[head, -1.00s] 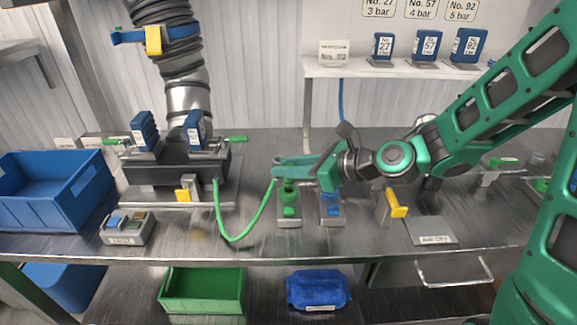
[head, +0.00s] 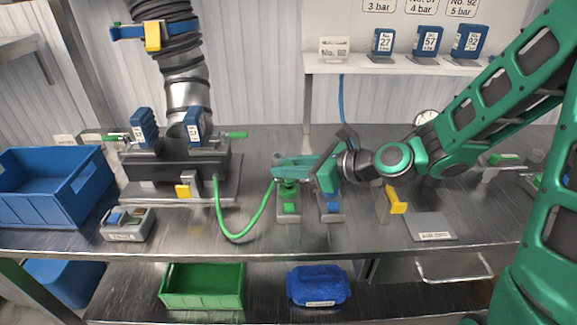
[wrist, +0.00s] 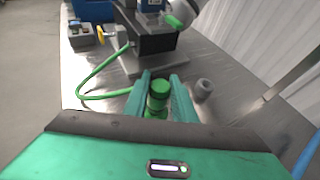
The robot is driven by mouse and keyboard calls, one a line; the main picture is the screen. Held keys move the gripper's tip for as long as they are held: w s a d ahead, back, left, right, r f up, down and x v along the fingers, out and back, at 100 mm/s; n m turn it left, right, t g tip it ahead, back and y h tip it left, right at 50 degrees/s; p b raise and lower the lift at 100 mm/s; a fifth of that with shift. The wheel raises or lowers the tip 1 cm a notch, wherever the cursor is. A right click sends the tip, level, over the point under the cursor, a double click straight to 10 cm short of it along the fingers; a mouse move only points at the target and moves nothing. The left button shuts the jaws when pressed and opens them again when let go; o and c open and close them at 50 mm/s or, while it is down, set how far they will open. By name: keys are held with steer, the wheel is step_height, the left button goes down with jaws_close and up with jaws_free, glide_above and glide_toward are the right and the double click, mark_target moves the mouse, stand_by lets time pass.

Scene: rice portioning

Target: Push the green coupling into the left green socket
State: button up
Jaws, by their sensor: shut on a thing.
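My gripper (head: 290,170) is shut on the green coupling (wrist: 158,92), which stands upright between the green fingers in the wrist view. In the head view the fingers hide most of the coupling. A green hose (head: 238,237) runs from it in a slack loop to the grey-black machine on the left. The left green socket (head: 289,208), on a grey block, is directly below the coupling. The coupling is in line with it and very close; I cannot tell whether it is seated.
A blue socket (head: 333,207) stands just right of the green one. A yellow-handled valve (head: 397,203) is further right. The front bench strip is clear.

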steer(key=shift+f, duration=0.55)
stand_by(0.4)
steer(key=o, duration=1.2)
steer(key=shift+c, duration=0.2)
steer(key=shift+o, duration=0.6)
steer(key=o, duration=0.4)
steer(key=shift+c, duration=0.2)
steer(key=shift+r, duration=0.15)
steer(key=shift+r, duration=2.9)
